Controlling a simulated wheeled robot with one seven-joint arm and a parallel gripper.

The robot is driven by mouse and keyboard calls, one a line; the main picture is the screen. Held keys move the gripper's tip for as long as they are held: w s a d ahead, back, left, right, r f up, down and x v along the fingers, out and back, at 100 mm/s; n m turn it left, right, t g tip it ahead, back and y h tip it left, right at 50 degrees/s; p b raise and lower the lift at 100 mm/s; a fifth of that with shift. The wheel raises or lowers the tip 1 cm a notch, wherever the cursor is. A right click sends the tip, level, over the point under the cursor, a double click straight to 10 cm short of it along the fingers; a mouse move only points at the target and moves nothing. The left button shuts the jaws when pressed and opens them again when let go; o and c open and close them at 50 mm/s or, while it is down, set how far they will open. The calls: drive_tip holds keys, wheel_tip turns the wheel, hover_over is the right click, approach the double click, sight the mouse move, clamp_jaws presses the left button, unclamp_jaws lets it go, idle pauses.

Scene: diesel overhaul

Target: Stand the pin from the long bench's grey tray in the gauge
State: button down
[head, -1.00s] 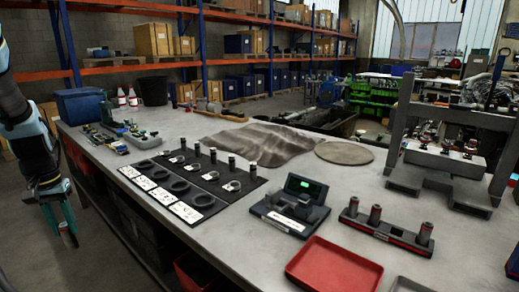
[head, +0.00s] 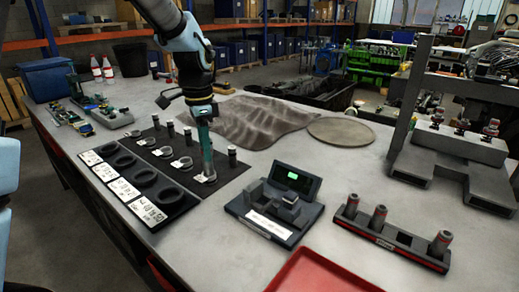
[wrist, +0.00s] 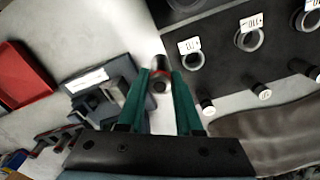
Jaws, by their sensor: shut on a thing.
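My gripper (wrist: 161,76) is shut on a dark pin with a red band (wrist: 161,84), held between the fingertips in the wrist view. In the head view my gripper (head: 206,176) hangs over the near right part of the black mat, and the pin is too small to make out clearly there. The gauge (head: 275,207) is a dark block with a green-lit display, to the right of my gripper on the bench. It also shows left of the fingers in the wrist view (wrist: 104,97). The grey tray is not in view now.
A rack (head: 393,240) with several red-banded pins stands right of the gauge. A red tray (head: 318,268) lies at the front. The black mat (head: 150,150) carries rings, tags and dark cylinders. A crumpled cloth (head: 255,122) and a round mat (head: 341,131) lie behind.

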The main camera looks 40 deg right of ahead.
drive_tip(key=s+d+m+b, duration=0.3)
drive_tip(key=s+d+m, duration=0.3)
drive_tip(key=s, duration=0.6)
drive_tip(key=d, duration=0.2)
drive_tip(key=shift+s+d+f+m, duration=0.15)
drive_tip(key=shift+s+d+m, duration=0.15)
drive_tip(key=shift+a, duration=0.1)
idle(0.8)
drive_tip(key=shift+f, duration=0.4)
idle(0.4)
drive_tip(key=shift+f, duration=0.2)
drive_tip(key=shift+f, duration=0.2)
idle(0.4)
drive_tip(key=shift+f, duration=0.35)
drive_tip(key=shift+f+b, duration=0.45)
drive_tip(key=shift+f, duration=0.45)
idle(0.5)
